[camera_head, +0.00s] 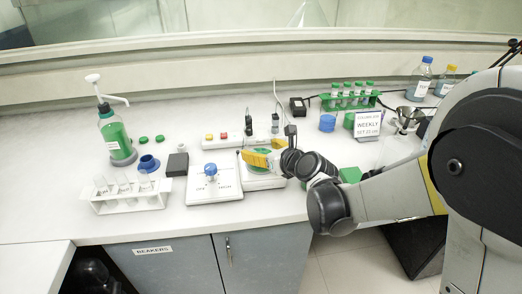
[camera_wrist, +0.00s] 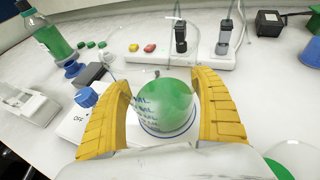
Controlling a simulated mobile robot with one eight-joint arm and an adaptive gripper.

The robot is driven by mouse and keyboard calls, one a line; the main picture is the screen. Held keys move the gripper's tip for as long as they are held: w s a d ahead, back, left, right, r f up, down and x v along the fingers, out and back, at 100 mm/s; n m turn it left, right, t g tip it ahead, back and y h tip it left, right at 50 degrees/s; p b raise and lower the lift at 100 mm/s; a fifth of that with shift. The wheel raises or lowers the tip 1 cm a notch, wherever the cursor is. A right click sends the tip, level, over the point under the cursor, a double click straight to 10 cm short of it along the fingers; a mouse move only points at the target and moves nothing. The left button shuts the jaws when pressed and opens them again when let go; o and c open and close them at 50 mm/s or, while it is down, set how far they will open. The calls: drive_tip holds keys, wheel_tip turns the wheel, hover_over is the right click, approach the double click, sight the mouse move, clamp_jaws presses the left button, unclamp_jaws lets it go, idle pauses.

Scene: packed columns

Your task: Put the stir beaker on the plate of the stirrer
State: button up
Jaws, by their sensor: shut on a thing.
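The stir beaker (camera_wrist: 165,103) is clear with green contents and printed marks. It stands upright between the yellow fingers of my gripper (camera_wrist: 164,80), which is shut on it. In the head view my gripper (camera_head: 262,155) holds the beaker low over a white unit right of the blue knob. The stirrer (camera_wrist: 72,126) is white, with a blue knob marked OFF; it also shows in the head view (camera_head: 226,187). A pale round surface shows around the beaker's base. I cannot tell whether the base touches it.
A power strip (camera_head: 223,141) with plugs lies behind. A test-tube rack (camera_head: 128,205) and a green pump bottle (camera_head: 116,140) stand left. Green-capped tubes (camera_head: 348,95), a sign (camera_head: 368,124) and a green-filled vessel (camera_wrist: 296,158) are right. The bench's front edge is close.

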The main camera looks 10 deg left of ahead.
drive_tip(key=o, duration=1.4)
drive_tip(key=shift+f, duration=0.1)
drive_tip(key=shift+o, duration=0.2)
drive_tip(key=shift+s+d+r+p, duration=0.15)
drive_tip(key=shift+r+p, duration=0.15)
drive_tip(key=shift+r, duration=0.05)
drive_tip(key=s+d+r+n+g+h+p, duration=0.1)
drive_tip(key=s+d+r+n+h, duration=0.1)
drive_tip(key=s+d+n, duration=0.7)
drive_tip(key=s+d+r+n+g+h+p, duration=0.1)
drive_tip(key=s+d+n+h, duration=0.3)
drive_tip(key=s+d+n, duration=0.5)
drive_tip(key=s+d+r+n+g+h+p, duration=0.1)
drive_tip(key=s+d+r+n+h, duration=0.1)
drive_tip(key=s+d+n, duration=0.7)
drive_tip(key=shift+s+d+r+n+h, duration=0.45)
drive_tip(key=shift+s+d, duration=0.2)
drive_tip(key=shift+d, duration=0.55)
